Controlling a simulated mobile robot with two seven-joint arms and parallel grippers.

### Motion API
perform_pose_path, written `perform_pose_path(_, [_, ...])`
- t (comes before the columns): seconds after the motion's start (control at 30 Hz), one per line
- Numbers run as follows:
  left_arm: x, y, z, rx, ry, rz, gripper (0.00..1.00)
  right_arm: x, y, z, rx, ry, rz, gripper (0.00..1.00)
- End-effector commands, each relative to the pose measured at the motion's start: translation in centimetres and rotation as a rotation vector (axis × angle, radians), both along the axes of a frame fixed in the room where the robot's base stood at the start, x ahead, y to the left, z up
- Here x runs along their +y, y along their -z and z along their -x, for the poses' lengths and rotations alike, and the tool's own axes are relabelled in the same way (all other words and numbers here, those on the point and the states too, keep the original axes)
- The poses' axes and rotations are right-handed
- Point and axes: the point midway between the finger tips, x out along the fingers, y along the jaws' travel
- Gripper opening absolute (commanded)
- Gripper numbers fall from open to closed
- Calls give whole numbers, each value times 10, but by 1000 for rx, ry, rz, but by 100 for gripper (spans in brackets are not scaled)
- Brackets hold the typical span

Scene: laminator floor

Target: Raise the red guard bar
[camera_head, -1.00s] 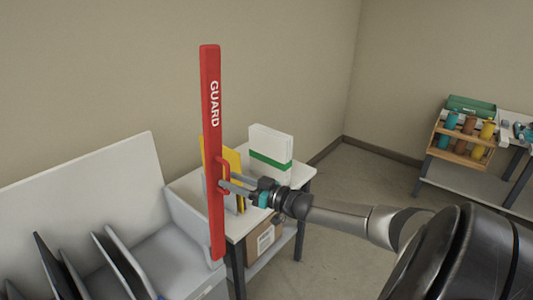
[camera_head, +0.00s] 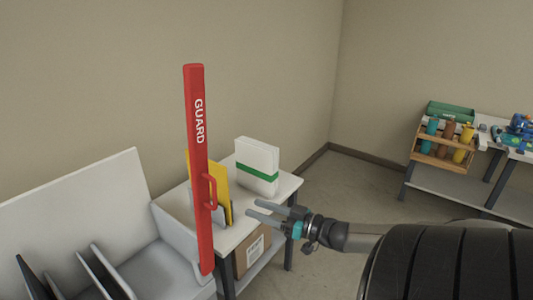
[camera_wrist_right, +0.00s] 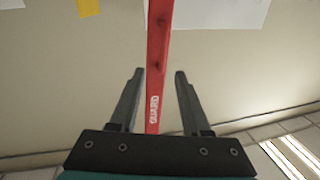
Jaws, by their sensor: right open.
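The red guard bar (camera_head: 195,165), lettered GUARD, stands nearly upright at the right side of the grey machine (camera_head: 135,258). Its small red handle (camera_head: 210,190) sticks out on the right side. My right gripper (camera_head: 265,212) is open and empty, to the right of the handle and apart from it. In the right wrist view the red guard bar (camera_wrist_right: 156,75) shows beyond and between the two open fingers (camera_wrist_right: 158,78). My left gripper is not in view.
A side table (camera_head: 245,232) behind the bar holds yellow folders (camera_head: 223,180) and a white block with a green band (camera_head: 257,165). A cardboard box (camera_head: 252,253) sits below. A second table with bottles (camera_head: 447,140) stands far right. Floor between is clear.

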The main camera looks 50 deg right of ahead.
Motion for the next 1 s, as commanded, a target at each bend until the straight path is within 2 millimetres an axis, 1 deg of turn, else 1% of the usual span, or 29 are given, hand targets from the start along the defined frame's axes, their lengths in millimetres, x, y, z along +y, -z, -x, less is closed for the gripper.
perform_pose_path(0.1, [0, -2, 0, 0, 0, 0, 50, -2, 0, 10, 1, 1, -1, 47])
perform_pose_path(0.23, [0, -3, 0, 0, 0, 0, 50, -4, 0, 15, 0, 0, -1, 47])
perform_pose_path(0.87, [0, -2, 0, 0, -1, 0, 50, -4, 0, 16, -1, 1, -1, 47])
perform_pose_path(0.93, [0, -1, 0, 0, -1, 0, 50, -5, 6, 17, 7, 8, 1, 47])
perform_pose_path(0.97, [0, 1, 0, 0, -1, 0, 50, -6, 11, 18, 14, 16, 4, 47])
perform_pose_path(1.0, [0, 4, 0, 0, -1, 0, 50, -8, 22, 20, 29, 31, 11, 47])
